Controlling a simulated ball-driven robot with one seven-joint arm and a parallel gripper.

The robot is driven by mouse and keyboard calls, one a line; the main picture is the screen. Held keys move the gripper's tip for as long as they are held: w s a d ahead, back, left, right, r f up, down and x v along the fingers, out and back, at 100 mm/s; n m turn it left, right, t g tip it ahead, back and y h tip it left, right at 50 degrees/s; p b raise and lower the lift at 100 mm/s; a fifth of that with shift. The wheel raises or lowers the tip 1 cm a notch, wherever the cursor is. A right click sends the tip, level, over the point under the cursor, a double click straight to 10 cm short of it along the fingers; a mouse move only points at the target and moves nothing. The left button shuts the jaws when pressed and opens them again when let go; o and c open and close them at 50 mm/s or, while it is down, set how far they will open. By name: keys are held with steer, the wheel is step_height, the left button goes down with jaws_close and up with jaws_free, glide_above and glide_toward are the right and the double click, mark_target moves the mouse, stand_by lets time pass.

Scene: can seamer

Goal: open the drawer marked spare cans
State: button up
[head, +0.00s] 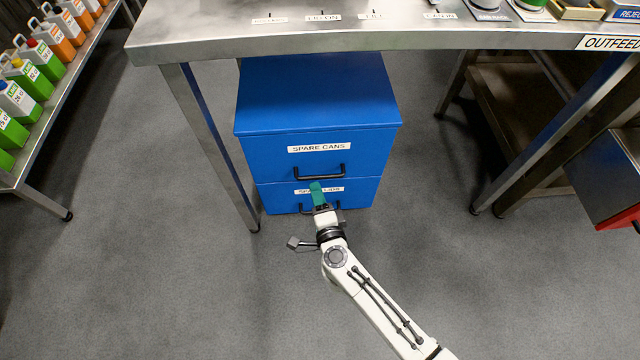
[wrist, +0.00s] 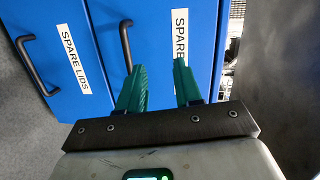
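The blue cabinet (head: 317,90) stands under the steel table. Its upper drawer (head: 270,155) bears the label SPARE CANS (head: 319,148) and a black bar handle (head: 320,176); it looks shut. My gripper (head: 316,185) is in front of the cabinet, just below that handle in the picture, covering part of the lower drawer's label. In the wrist view my green fingers (wrist: 159,64) are apart with nothing between them. The upper handle (wrist: 126,46) lies beyond the left finger's tip, not between the fingers. The upper label (wrist: 180,37) is partly hidden by the right finger.
The lower drawer (wrist: 45,45), marked SPARE LIDS, looks shut; its handle (wrist: 30,65) is at the left. The steel table (head: 225,45) is overhead, with a leg (head: 205,140) left of the cabinet. A bottle rack (head: 60,95) stands at far left. Floor (head: 150,280) is clear.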

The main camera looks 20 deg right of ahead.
mark_target(321, 176)
step_height(321, 176, down, 5)
steer(key=d+m+g+h+b, duration=0.1)
steer(key=d+m+g+h, duration=0.1)
steer(key=m+h, duration=0.1)
steer(key=shift+b+x, duration=2.4)
steer(key=shift+x, duration=2.65)
steer(key=shift+a, duration=0.1)
steer(key=shift+c, duration=0.3)
jaws_close()
